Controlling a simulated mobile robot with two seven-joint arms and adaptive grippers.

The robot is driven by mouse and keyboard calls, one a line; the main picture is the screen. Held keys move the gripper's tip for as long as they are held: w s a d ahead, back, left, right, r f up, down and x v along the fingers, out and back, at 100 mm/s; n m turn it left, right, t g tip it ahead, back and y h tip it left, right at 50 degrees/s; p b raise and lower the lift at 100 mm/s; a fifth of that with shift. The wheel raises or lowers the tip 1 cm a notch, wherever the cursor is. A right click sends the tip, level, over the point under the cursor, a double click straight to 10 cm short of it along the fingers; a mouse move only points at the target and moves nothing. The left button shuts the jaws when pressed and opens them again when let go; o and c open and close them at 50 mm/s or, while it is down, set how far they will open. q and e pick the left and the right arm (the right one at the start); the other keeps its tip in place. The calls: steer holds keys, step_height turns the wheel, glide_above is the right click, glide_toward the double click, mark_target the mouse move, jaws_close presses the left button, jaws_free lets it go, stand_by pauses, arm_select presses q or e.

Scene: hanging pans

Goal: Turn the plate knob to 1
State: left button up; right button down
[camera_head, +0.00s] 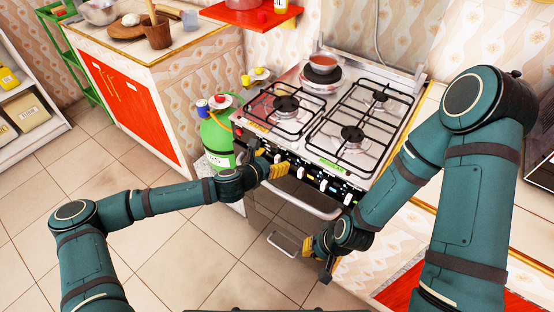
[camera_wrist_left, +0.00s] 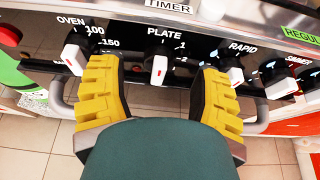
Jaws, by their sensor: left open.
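The plate knob (camera_wrist_left: 160,66) is white with a red mark and sits under the PLATE label on the black stove panel. Its bar is about upright, and the number 1 is printed to its upper right. My left gripper (camera_wrist_left: 158,85) is open, with one yellow finger on each side of this knob; I see no clear contact. In the head view my left gripper (camera_head: 278,168) is at the stove front and hides part of the panel. My right gripper (camera_head: 314,246) is low, before the right part of the stove front; its finger opening is unclear.
The oven knob (camera_wrist_left: 74,58) is close beside the left finger, and the rapid knob (camera_wrist_left: 231,67) is beside the right finger. A metal handle bar runs below the panel. A pot (camera_head: 323,63) stands on the stove's back. A green gas cylinder (camera_head: 217,136) stands left of the stove.

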arm_select(q)
steer(key=shift+x, duration=1.2)
steer(key=shift+s, duration=0.1)
jaws_close()
